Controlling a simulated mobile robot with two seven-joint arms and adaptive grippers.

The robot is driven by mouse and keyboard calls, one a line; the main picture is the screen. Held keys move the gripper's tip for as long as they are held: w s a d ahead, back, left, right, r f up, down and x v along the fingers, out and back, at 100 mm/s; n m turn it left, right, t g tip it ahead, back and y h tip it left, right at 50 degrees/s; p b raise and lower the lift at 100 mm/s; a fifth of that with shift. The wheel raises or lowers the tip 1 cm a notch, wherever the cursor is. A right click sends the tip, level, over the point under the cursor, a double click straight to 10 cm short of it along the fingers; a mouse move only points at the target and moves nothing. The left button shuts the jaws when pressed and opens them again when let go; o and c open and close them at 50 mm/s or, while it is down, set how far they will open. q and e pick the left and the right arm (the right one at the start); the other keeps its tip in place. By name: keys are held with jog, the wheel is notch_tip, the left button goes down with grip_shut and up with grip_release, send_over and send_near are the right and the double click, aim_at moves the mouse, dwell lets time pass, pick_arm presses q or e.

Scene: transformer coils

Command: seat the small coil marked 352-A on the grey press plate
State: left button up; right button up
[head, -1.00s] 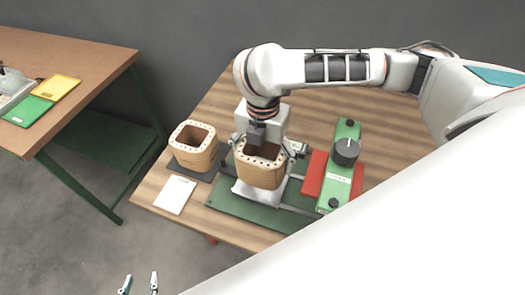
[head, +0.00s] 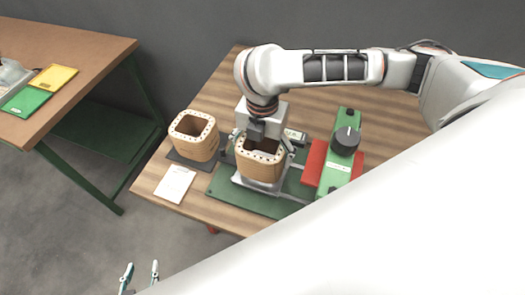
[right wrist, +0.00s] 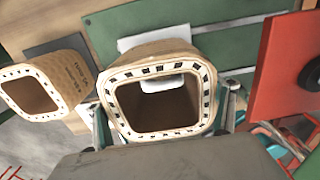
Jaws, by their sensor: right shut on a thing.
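My right gripper (head: 264,148) is shut on a tan square-tube coil (head: 258,171), with a finger on each side. The coil is upright over the grey press plate (head: 246,184); I cannot tell if it touches. In the right wrist view the held coil (right wrist: 160,56) shows its open top with dark marks round the pale rim. No label is readable on it. A second, similar coil (head: 200,149) stands on a dark pad left of it; it also shows in the right wrist view (right wrist: 66,75), with lettering too small to read. My left gripper (head: 139,277) is open and empty at the bottom.
The plate sits on a green base (head: 226,190). A green block with a black knob (head: 345,141) and red pieces (head: 312,165) stands close on the right. A white card (head: 174,184) lies at the table's front left. Another table (head: 90,60) stands far left.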

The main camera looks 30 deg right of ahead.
jog(key=shift+f, duration=1.3)
dwell(1.2)
jog(key=o, duration=1.6)
jog(key=shift+r, duration=0.1)
notch_tip(320, 180, up, 12)
jog(key=shift+f, duration=0.1)
